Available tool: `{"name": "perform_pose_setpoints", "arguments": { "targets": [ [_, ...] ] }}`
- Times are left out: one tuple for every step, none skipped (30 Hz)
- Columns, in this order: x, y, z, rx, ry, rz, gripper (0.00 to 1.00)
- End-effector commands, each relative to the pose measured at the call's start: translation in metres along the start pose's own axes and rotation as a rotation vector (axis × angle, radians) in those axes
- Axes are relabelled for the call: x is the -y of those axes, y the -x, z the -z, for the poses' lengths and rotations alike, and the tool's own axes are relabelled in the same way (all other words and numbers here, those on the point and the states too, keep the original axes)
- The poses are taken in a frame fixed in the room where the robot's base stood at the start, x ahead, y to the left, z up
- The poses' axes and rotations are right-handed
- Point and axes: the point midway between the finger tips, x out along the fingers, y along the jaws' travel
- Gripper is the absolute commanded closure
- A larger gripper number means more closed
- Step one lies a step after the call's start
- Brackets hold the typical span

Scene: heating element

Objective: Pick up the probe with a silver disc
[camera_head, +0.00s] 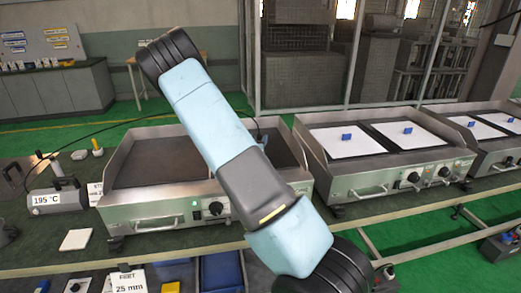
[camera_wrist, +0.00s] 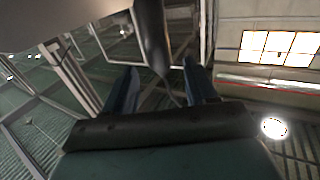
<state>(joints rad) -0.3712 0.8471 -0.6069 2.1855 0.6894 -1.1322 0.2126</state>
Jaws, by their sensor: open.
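My gripper (camera_wrist: 160,72) shows in the wrist view with its two blue fingers apart. A dark tapered rod (camera_wrist: 152,38) comes in from the top, partly in line with the gap between the fingers. I cannot tell how far it is from them, or whether it is the probe. No silver disc can be made out in either view. In the head view my arm hides the middle of the scene. A small blue part shows behind it, too unclear to name. A thin dark cable (camera_head: 130,122) runs from the left bench toward that spot.
A griddle (camera_head: 160,213) stands behind my arm. Another griddle (camera_head: 392,187) to its right holds white sheets with blue pieces. On the left bench are a meter (camera_head: 60,200) reading 195 °C, a white pad (camera_head: 76,240) and small upright items (camera_head: 97,148).

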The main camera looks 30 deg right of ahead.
Motion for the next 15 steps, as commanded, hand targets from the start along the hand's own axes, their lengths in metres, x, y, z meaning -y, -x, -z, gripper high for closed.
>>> {"name": "perform_pose_setpoints", "arguments": {
  "targets": [
    [0.000,-0.009,0.000,-0.001,0.000,-0.001,0.43],
    [0.001,-0.013,0.000,-0.001,0.000,-0.001,0.43],
    [0.001,-0.018,0.000,-0.001,0.000,-0.002,0.43],
    [0.001,-0.022,0.000,-0.002,-0.001,-0.002,0.43],
    [0.001,-0.025,0.000,-0.002,-0.001,-0.002,0.43],
    [0.000,-0.028,0.000,-0.001,0.000,-0.002,0.43],
    [0.000,-0.030,0.000,0.000,0.000,-0.002,0.43],
    [0.000,-0.032,0.000,0.000,0.000,-0.001,0.43],
    [0.001,-0.034,0.000,0.000,0.000,-0.001,0.43],
    [0.001,-0.034,0.000,0.000,0.000,-0.001,0.43],
    [0.001,-0.035,0.000,0.000,0.000,-0.001,0.43],
    [0.001,-0.035,0.000,0.000,0.000,0.000,0.43],
    [0.001,-0.035,0.000,0.000,0.000,-0.001,0.43],
    [0.001,-0.035,0.000,0.000,0.000,-0.001,0.43],
    [0.001,-0.035,0.000,0.000,0.000,-0.001,0.43]
  ]
}}
